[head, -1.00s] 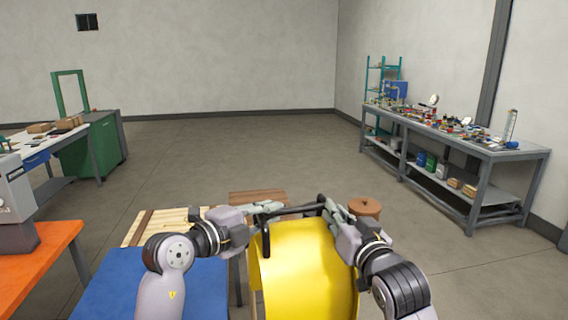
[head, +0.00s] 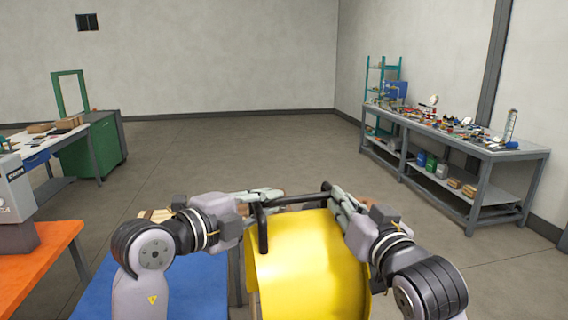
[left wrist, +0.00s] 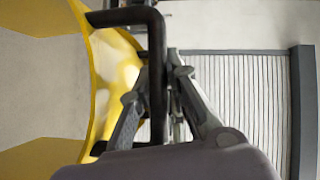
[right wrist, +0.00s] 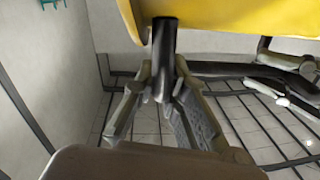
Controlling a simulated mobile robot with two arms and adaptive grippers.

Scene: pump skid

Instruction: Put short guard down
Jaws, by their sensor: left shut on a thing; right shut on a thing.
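The short guard is a curved bright yellow shell (head: 305,265) with black bar handles (head: 263,228), held in front of me at the bottom middle of the head view. My left gripper (head: 266,196) is shut on the handle at its left side. The left wrist view shows the black handle (left wrist: 157,75) between the fingers, with the yellow shell (left wrist: 115,75) beside it. My right gripper (head: 337,195) is shut on the handle at the right side. The right wrist view shows a black bar (right wrist: 164,60) between the fingers, under the yellow shell (right wrist: 230,17). The guard's lower end is out of frame.
A blue-topped table (head: 95,290) is at lower left, partly behind my left arm, with an orange table (head: 45,262) beyond its left side. A cluttered grey workbench (head: 460,145) stands along the right wall. The floor ahead is clear.

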